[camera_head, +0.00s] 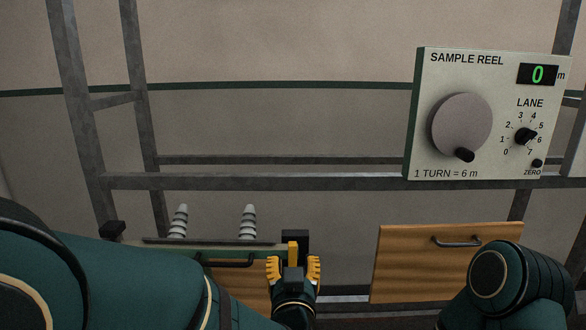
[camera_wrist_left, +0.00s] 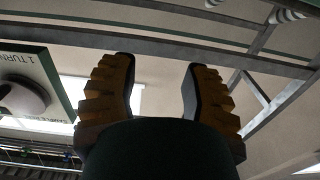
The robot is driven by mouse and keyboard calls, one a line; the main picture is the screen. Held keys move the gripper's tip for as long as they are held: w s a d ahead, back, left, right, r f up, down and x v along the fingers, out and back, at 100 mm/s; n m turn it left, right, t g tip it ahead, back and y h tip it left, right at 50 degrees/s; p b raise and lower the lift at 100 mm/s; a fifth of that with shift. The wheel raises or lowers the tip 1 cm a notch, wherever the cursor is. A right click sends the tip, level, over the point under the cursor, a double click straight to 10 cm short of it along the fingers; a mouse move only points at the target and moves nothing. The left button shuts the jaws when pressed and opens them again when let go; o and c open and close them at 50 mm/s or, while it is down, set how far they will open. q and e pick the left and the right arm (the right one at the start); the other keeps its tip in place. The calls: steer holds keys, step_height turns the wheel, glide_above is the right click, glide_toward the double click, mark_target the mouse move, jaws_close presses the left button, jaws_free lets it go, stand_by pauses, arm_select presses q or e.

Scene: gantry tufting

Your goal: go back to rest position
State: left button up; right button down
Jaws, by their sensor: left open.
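My left gripper (camera_head: 293,262) is at the bottom middle of the head view, its yellow fingers apart. In the left wrist view the same gripper (camera_wrist_left: 160,66) is open. Only the background frame and pale wall show between its fingers, so it is empty. In the head view it overlaps the right end of a shelf, beside a yellow and black block (camera_head: 303,245); I cannot tell whether they touch. My right arm shows at the lower right, but its gripper is out of view.
The SAMPLE REEL panel (camera_head: 428,120), with display at 0, hangs upper right on a grey metal frame (camera_head: 290,182). Two grey ribbed cones (camera_head: 248,222) stand on the shelf left of my gripper. A wooden drawer front (camera_head: 410,265) lies to the right.

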arm_select(q)
steer(key=s+a+f+g+h, duration=0.1)
steer(key=a+f+g, duration=0.25)
steer(key=f, duration=0.85)
steer(key=s+a+f+g+h, duration=0.1)
steer(key=a+f+g, duration=0.3)
steer(key=f, duration=0.8)
steer(key=s+a+f+n+g+h, duration=0.1)
steer(key=s+a+f+g, duration=0.1)
steer(key=s+f+g, duration=0.6)
steer(key=s+f, duration=0.7)
steer(key=shift+a+f+n+g+h, duration=0.15)
steer(key=shift+a+n+g+h, duration=0.15)
steer(key=shift+g+h, duration=0.1)
